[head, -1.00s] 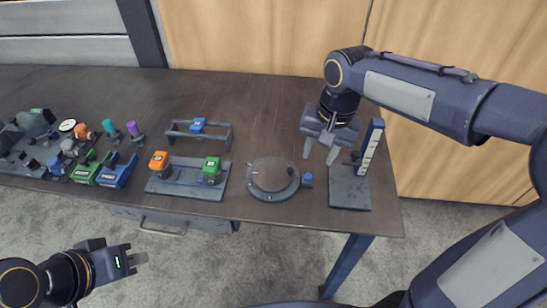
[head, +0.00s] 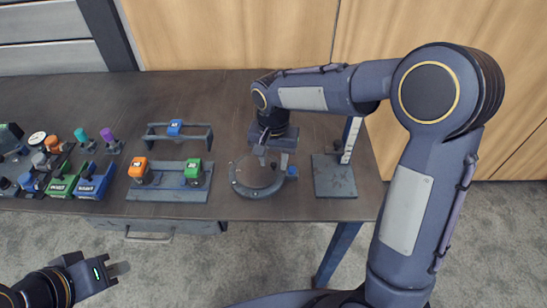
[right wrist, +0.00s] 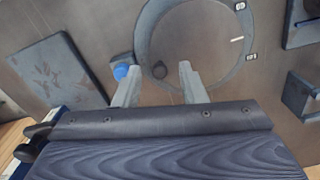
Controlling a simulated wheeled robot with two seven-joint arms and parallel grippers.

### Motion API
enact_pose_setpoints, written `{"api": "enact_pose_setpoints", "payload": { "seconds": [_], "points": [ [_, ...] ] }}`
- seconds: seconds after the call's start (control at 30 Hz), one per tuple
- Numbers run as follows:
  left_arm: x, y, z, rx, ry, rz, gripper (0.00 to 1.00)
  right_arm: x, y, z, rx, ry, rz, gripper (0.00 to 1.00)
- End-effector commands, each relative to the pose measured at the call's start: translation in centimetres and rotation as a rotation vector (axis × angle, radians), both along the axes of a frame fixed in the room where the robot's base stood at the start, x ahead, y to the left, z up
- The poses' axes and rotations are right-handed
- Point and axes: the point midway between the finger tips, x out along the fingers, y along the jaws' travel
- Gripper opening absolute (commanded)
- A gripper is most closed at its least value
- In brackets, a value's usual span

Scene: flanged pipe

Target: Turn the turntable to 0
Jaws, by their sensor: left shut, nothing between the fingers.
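The turntable (head: 246,176), a round brown disc in a grey ring, sits near the table's front edge. In the right wrist view its ring (right wrist: 148,28) carries small dark labels too blurred to read surely, and a white line marks the disc's right side. A dark peg (right wrist: 159,71) stands near the disc's rim. My right gripper (head: 273,160) is above the turntable's back part; in the right wrist view its fingers (right wrist: 159,82) are apart, one on each side of the peg, and not visibly touching it. My left gripper (head: 119,268) is shut and empty, in front of the table.
A blue knob (right wrist: 121,71) sits beside the ring. A grey base with an upright scale (head: 351,138) stands right of the turntable. To the left are a rail with orange and green blocks (head: 165,195), a frame with a blue block (head: 175,127) and several small parts.

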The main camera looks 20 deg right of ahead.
Motion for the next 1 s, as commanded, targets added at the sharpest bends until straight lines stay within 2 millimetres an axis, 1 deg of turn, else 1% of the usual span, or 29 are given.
{"api": "enact_pose_setpoints", "payload": {
  "seconds": [0.17, 0.47, 0.77, 1.0],
  "points": [
    [0.01, 0.0, 0.0, 0.0, 0.0, 0.0, 0.0, 0.0, -0.02, 0.0, 0.0, 0.0, 0.0, 0.38],
    [0.01, 0.0, 0.0, 0.0, 0.0, 0.0, 0.0, 0.01, -0.02, 0.03, 0.0, 0.0, 0.0, 0.0],
    [0.0, 0.0, 0.11, 0.0, 0.0, 0.0, 0.0, 0.12, -0.05, 0.08, 0.0, 0.0, 0.02, 0.0],
    [0.0, 0.0, 0.53, 0.0, 0.0, 0.0, 0.0, 0.66, -0.15, 0.17, 0.001, 0.0, 0.131, 0.0]
  ]
}}
